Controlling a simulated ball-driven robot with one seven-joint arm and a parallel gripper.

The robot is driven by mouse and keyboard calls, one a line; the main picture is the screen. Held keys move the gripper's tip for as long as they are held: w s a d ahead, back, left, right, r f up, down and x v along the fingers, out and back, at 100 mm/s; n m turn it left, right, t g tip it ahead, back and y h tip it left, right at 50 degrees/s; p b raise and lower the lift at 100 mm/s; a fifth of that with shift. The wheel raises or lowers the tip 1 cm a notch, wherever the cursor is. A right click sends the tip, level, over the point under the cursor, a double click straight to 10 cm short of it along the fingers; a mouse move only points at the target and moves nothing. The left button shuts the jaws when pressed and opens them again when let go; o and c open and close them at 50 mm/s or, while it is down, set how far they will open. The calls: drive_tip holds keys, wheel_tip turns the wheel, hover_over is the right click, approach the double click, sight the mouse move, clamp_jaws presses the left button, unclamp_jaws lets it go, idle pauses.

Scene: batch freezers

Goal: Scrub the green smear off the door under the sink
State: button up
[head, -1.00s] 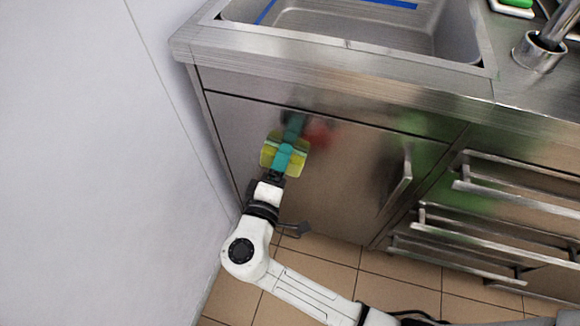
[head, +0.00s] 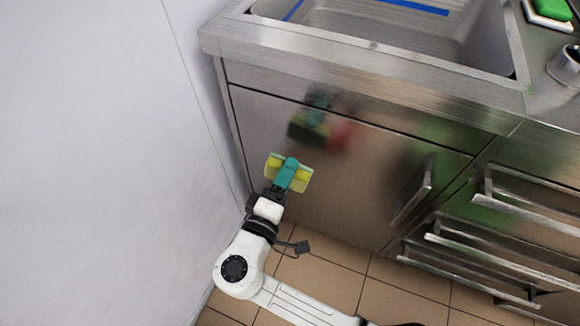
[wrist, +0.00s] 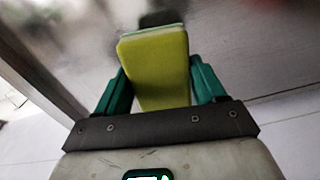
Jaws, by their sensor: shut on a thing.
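My gripper (head: 288,172) has teal fingers and is shut on a yellow sponge with a green layer (head: 302,178). In the wrist view the sponge (wrist: 155,75) stands between the two fingers. The steel door under the sink (head: 350,190) is in front of it. The sponge is apart from the door, and a dark, blurred reflection of it with a red patch shows above it on the steel. A dim green tint lies near the door handle (head: 425,190). I cannot tell whether it is a smear or a reflection. No clear-edged green smear shows.
A white wall (head: 110,150) stands close on the left of my arm. The sink basin (head: 400,40) is above the door. Drawers with bar handles (head: 500,250) are on the right. A green block (head: 553,10) lies on the counter. Tiled floor is below.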

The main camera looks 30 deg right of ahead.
drive_tip(key=shift+v, duration=0.8)
drive_tip(key=v, duration=0.3)
